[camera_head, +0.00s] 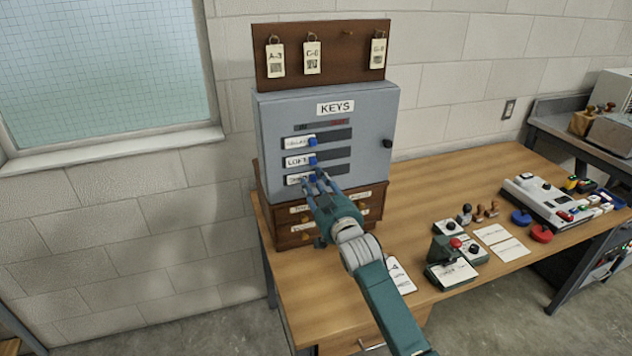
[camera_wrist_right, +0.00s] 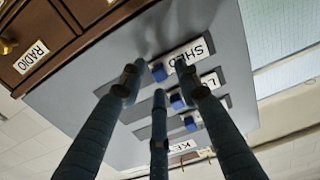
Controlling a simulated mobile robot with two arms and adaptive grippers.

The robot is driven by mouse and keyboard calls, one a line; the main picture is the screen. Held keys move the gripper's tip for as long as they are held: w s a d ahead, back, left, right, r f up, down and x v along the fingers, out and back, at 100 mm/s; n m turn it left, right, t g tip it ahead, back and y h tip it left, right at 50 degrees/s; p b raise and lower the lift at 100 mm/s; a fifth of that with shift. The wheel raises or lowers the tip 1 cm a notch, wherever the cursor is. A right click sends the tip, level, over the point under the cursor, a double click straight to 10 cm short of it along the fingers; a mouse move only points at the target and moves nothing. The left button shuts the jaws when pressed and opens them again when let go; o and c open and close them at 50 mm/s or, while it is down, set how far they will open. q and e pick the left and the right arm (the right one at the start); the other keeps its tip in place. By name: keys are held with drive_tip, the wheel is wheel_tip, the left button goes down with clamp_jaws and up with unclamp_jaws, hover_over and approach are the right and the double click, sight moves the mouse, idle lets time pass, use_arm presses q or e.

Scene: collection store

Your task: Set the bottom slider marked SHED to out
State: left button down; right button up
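The grey key cabinet (camera_head: 367,115) marked KEYS has three slots with blue-knobbed sliders, all toward the left. The bottom slider (camera_head: 293,181) is partly hidden by my right gripper in the head view. My right gripper (camera_head: 317,179) is at this slider, fingers spread, with the knob between the fingertips in the right wrist view (camera_wrist_right: 159,76). Contact cannot be told. My left gripper is out of view.
The LOFT slider (camera_head: 300,160) is close above my fingers. Small drawers (camera_head: 370,198) lie below the cabinet, and a tag board (camera_head: 345,60) stands on top. Stamps, a card and a control box (camera_head: 550,200) occupy the desk to the right.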

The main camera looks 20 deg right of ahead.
drive_tip(key=shift+w, duration=0.2)
clamp_jaws()
